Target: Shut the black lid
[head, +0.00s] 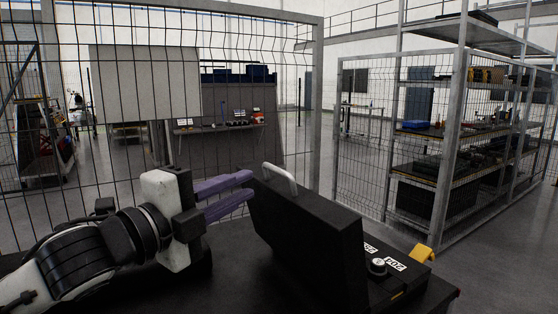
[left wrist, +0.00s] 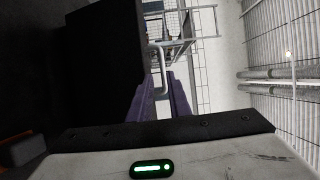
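The black lid (head: 305,235) stands raised on its black case (head: 385,290), roughly upright with a slight tilt. A pale grey handle (head: 280,180) sits on its top edge; the handle also shows in the left wrist view (left wrist: 158,68). The lid fills the dark upper left of the left wrist view (left wrist: 108,60). My left gripper (head: 250,184) has purple fingers that are apart, with nothing seen between them in the head view. The fingertips are just left of the lid's upper edge, close to the handle; whether they touch the lid is unclear. My right gripper is not in view.
The case base bears white labels (head: 394,267), a round knob (head: 377,266) and a yellow part (head: 421,253). A wire mesh fence (head: 60,190) stands behind. A loaded shelf rack (head: 440,180) is at the right. Open floor (head: 490,270) lies right of the case.

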